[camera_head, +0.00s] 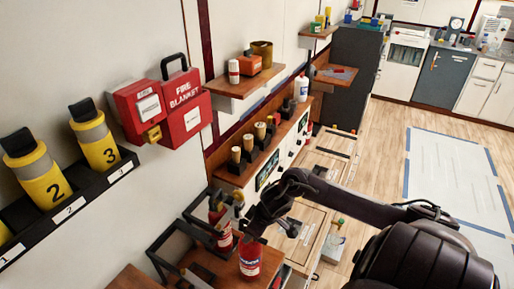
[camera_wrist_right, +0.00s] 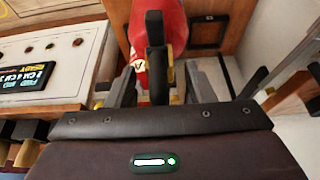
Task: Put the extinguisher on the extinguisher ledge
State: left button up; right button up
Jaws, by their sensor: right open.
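A red extinguisher (camera_head: 250,262) stands upright, seemingly on a low wooden ledge (camera_head: 211,264) at the bottom of the head view. My right gripper (camera_head: 252,236) is open at its top. In the right wrist view, the extinguisher's red body (camera_wrist_right: 172,22) and black handle lie between the spread fingers of my gripper (camera_wrist_right: 158,88). I cannot tell whether the fingers touch it. A second red extinguisher (camera_head: 221,228) with a brass-coloured valve stands just behind and left, near a black frame. The base of the near extinguisher is cut off or hidden. My left gripper is not in view.
A black metal frame (camera_head: 163,248) borders the ledge on the left. A red fire blanket box (camera_head: 185,108) and yellow numbered cylinders (camera_head: 42,178) are on the left wall. A wooden shelf (camera_head: 244,84) and a breaker row (camera_head: 262,143) lie beyond.

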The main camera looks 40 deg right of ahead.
jog(key=v, duration=1.1)
jog(key=shift+r, duration=0.35)
jog(key=shift+s, duration=0.1)
jog(key=shift+s, duration=0.1)
